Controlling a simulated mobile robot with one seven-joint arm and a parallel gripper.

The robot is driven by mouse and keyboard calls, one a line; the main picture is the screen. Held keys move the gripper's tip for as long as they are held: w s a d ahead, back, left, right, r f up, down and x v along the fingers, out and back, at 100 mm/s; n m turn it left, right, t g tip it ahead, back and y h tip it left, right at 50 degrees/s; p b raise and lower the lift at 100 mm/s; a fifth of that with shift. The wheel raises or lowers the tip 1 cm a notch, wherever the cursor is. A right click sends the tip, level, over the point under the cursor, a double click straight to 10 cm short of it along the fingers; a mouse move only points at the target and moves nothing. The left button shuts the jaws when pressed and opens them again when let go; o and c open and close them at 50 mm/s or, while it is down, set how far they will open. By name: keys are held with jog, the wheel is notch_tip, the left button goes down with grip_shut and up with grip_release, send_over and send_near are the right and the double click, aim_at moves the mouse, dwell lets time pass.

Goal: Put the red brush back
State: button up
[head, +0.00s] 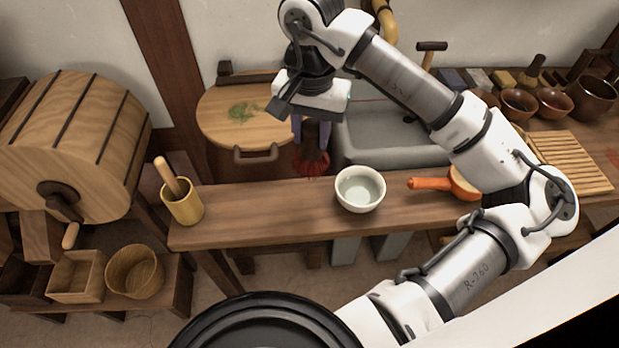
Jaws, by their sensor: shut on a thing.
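The red brush (312,164) hangs below my gripper (311,138), with its dark body upward and its red bristles spread at the bottom. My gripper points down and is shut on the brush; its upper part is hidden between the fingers. The brush shows between the round wooden lid (222,128) and the grey stone sink (385,138), just behind the back edge of the wooden bench (265,207). I cannot tell whether the bristles touch anything.
A white bowl (360,189) stands on the bench near the brush. A wooden cup with a pestle (183,203) stands at the left end. The bench between cup and bowl is clear.

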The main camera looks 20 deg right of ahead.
notch_tip(320, 180, down, 14)
jog(key=shift+r+p, duration=0.15)
jog(key=shift+p, duration=0.85)
jog(key=shift+f+b, duration=0.2)
jog(key=shift+b, duration=0.1)
jog(key=o, duration=0.9)
jog(key=shift+o, duration=0.2)
jog(key=shift+r, duration=0.1)
notch_tip(320, 180, up, 12)
jog(key=shift+r+b, duration=0.15)
jog(key=shift+b, duration=0.5)
